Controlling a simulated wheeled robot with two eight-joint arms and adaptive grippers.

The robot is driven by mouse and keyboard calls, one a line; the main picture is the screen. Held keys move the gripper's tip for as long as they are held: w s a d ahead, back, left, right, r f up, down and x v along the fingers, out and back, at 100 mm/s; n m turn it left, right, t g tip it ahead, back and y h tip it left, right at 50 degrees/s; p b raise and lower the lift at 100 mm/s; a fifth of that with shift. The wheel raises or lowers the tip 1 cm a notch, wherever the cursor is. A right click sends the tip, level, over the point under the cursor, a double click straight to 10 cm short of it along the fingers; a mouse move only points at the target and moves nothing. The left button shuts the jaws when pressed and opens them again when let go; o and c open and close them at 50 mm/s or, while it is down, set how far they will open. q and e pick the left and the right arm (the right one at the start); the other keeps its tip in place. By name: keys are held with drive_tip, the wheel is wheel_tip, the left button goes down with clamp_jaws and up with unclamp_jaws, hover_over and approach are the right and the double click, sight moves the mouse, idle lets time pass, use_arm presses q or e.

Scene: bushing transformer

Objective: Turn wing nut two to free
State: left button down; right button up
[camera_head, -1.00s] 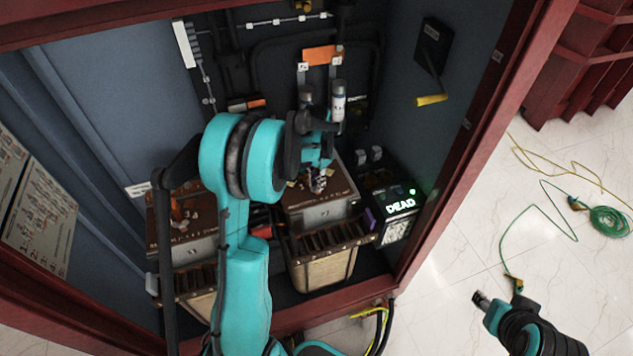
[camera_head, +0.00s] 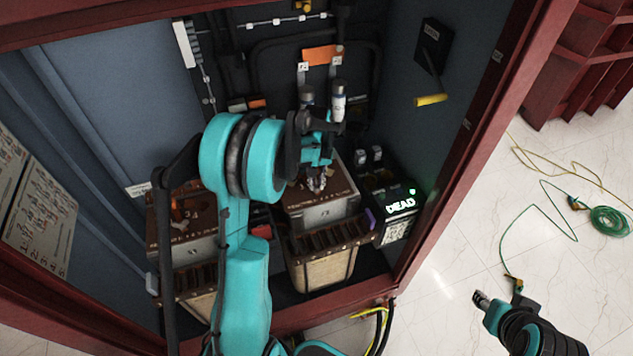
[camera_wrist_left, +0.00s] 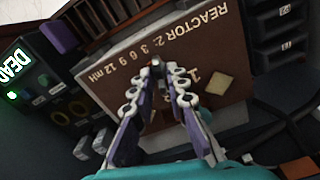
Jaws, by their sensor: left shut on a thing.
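The brown box marked "REACTOR 2" (camera_wrist_left: 165,50) fills the middle of the left wrist view, with a row of numbers on its top; it also shows in the head view (camera_head: 337,190). My left gripper (camera_wrist_left: 168,72) points down at this top, fingertips close together among the numbers. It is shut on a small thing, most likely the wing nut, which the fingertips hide. In the head view my left gripper (camera_head: 317,182) is over the same box. My right gripper (camera_head: 481,298) is low at the right, over the floor, away from the cabinet; its jaws are too small to read.
A black unit with a lit "DEAD" display (camera_head: 401,204) stands right of the box. A second brown box (camera_head: 190,240) is at the left, partly behind my arm. The red cabinet frame (camera_head: 455,170) bounds the right side. A green cable coil (camera_head: 609,221) lies on the floor.

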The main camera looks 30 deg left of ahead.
use_arm(q)
drive_tip(key=shift+s+d+f+n, duration=0.1)
drive_tip(key=shift+s+f+n, duration=0.05)
drive_tip(key=shift+n, duration=0.25)
drive_tip(key=c, duration=1.7)
unclamp_jaws()
wheel_tip(320, 180, up, 12)
drive_tip(key=shift+f, duration=0.1)
